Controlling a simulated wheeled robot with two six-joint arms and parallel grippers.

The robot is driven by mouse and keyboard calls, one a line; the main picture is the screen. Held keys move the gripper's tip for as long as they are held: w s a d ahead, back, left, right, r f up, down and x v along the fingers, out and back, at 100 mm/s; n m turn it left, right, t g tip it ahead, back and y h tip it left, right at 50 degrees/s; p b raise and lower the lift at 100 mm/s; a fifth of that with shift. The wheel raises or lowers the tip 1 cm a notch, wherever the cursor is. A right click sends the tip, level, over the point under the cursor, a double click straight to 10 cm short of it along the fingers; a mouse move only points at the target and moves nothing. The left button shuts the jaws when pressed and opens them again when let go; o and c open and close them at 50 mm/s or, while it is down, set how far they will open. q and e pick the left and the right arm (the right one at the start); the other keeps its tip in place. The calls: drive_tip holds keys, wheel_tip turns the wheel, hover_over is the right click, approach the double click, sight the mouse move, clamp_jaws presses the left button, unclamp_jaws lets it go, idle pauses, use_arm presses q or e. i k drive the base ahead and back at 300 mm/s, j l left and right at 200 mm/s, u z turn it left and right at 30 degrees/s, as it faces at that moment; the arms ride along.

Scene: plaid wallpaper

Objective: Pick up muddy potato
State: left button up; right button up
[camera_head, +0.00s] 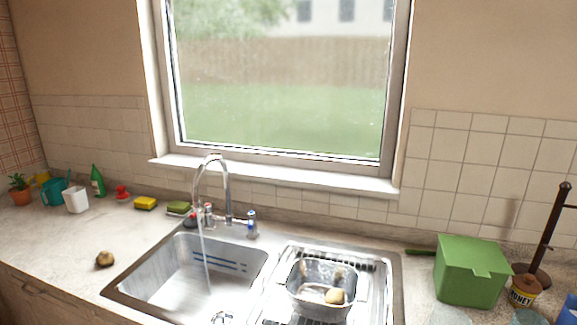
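A small brown, dark-marked potato (105,259) lies on the countertop left of the sink, close to the front edge. Nothing touches it. A paler, yellowish potato (335,296) sits inside a metal tub (309,307) on the drainboard right of the basin. Neither of my grippers shows in the head view.
The steel sink basin (180,278) has a curved faucet (228,188) with water running. A green box (472,270) stands right. Counter around the brown potato is clear.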

sight(105, 258)
drive_tip(key=u, duration=1.25)
